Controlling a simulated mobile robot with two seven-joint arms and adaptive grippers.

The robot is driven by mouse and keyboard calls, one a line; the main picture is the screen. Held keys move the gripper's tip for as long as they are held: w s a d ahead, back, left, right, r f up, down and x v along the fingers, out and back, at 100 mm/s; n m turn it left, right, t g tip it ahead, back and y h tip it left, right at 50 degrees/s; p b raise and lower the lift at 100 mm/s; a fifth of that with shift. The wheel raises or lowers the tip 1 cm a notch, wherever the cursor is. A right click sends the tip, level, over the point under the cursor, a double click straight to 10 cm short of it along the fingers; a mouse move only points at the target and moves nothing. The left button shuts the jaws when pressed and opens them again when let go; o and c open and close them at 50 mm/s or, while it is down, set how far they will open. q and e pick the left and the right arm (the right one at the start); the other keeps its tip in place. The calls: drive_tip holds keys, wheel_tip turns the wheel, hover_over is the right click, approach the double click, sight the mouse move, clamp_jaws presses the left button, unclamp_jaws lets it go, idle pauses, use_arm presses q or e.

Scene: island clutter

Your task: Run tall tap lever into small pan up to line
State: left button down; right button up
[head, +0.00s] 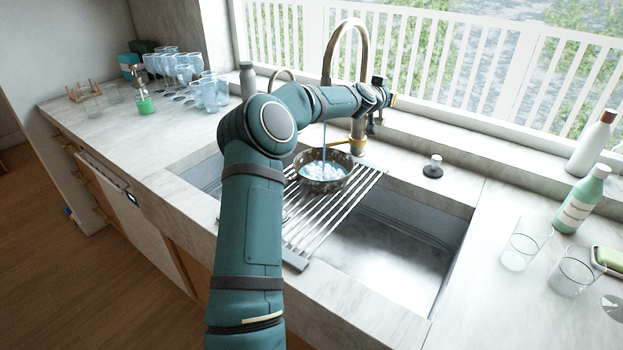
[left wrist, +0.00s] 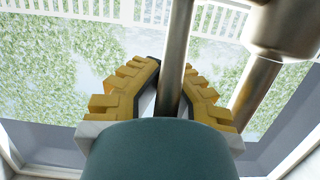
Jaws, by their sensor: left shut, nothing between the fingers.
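The tall tap (head: 336,42) arches behind the sink, and its brass-coloured base stands right of the pan. A gold lever (head: 338,143) sticks out left from that base. A blue stream of water (head: 324,137) runs down into the small dark speckled pan (head: 324,186), which stands on the rack and holds bluish-white water; I cannot make out its line. My left gripper (head: 380,97) is shut and empty beside the tall tap's column. Its yellow fingers (left wrist: 170,85) show in the left wrist view, with a metal tube crossing the picture at them. My right gripper is out of view.
The roll-up rack (head: 313,222) spans the sink; the right basin (head: 400,262) is open and empty. Blue glasses (head: 208,92) stand at the left. Bottles (head: 580,200) and clear glasses (head: 525,243) stand at the right. A white railing lies beyond the window.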

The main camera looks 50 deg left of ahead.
use_arm(q)
drive_tip(key=shift+w+f+g, duration=0.1)
drive_tip(key=shift+w+g, duration=0.3)
drive_tip(key=shift+g, duration=0.2)
drive_tip(key=shift+w+a+f+g+h, duration=0.25)
drive_tip(key=shift+w+g+h, duration=0.3)
drive_tip(key=shift+g, duration=0.35)
drive_tip(key=c, duration=1.3)
unclamp_jaws()
drive_tip(key=v, duration=1.2)
drive_tip(key=shift+f, duration=0.15)
